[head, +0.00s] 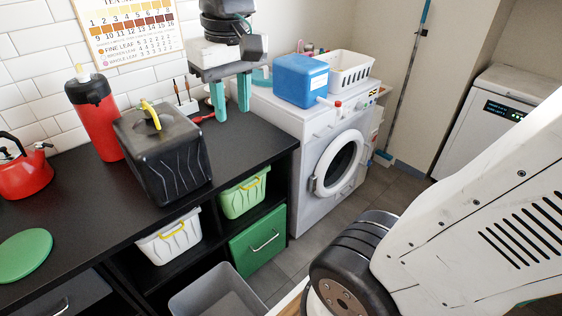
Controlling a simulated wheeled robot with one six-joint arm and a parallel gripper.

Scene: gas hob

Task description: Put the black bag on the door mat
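The black bag (165,160) looks like a boxy, ribbed black container with a yellow handle on top. It stands upright on the black counter, left of the middle of the head view. My gripper (231,100) points down over the back right part of the counter, behind and to the right of the bag and apart from it. Its two teal fingers are spread, with nothing visible between them. No door mat shows in this view.
A red and black bottle (95,115) stands close behind the bag. A red kettle (24,172) and a green disc (24,255) are further left. A washing machine (325,150) carries a blue box (301,80) and white basket (348,70). Grey floor (385,190) is clear beside it.

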